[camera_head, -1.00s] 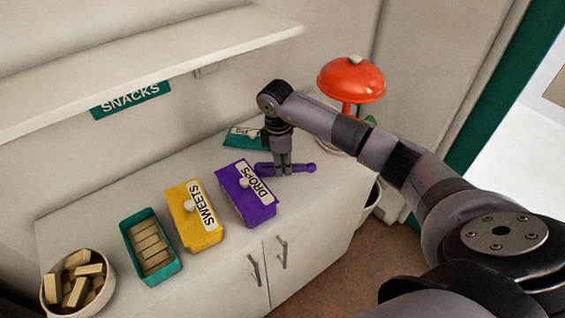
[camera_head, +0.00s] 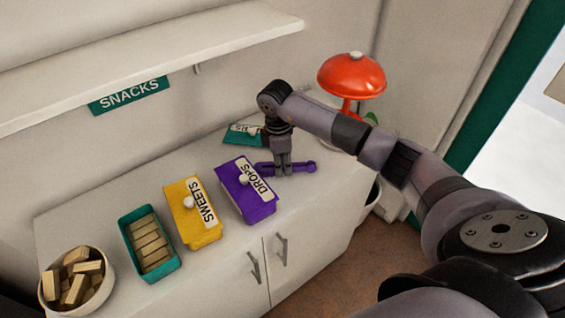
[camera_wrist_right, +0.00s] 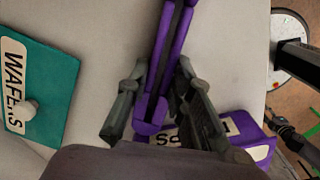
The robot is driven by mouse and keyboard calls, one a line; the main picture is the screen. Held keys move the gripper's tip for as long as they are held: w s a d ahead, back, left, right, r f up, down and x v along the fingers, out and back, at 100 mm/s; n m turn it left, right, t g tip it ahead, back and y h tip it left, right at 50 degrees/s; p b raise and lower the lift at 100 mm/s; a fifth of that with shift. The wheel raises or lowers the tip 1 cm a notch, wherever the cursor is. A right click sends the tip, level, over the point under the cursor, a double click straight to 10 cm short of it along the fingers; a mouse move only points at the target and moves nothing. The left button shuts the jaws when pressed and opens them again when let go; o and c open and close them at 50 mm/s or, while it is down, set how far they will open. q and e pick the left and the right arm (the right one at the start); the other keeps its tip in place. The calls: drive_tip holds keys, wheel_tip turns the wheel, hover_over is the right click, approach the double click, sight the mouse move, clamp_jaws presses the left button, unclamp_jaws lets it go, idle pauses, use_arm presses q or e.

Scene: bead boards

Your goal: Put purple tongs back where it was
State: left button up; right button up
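The purple tongs (camera_head: 301,167) lie crosswise at the white counter top, just behind the purple DROPS box (camera_head: 262,208). My right gripper (camera_head: 283,168) points straight down at them. In the right wrist view the tongs (camera_wrist_right: 172,50) run between the two fingers (camera_wrist_right: 162,75), which sit close along both sides, and the gripper looks shut on them. I cannot tell whether the tongs rest on the counter or hang slightly above it. My left gripper is not in view.
A teal WAFERS lid (camera_head: 241,135) lies behind my gripper; a red lamp (camera_head: 351,76) stands right of it. A yellow SWEETS box (camera_head: 206,236), an open teal box (camera_head: 175,270) of blocks and a bowl (camera_head: 50,291) line the counter's left. A shelf (camera_head: 150,70) hangs above.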

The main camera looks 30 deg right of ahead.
drive_tip(key=o, duration=0.5)
drive_tip(key=r, duration=1.2)
drive_tip(key=shift+w+a, duration=0.1)
drive_tip(key=shift+a, duration=0.3)
drive_tip(key=shift+f, duration=0.1)
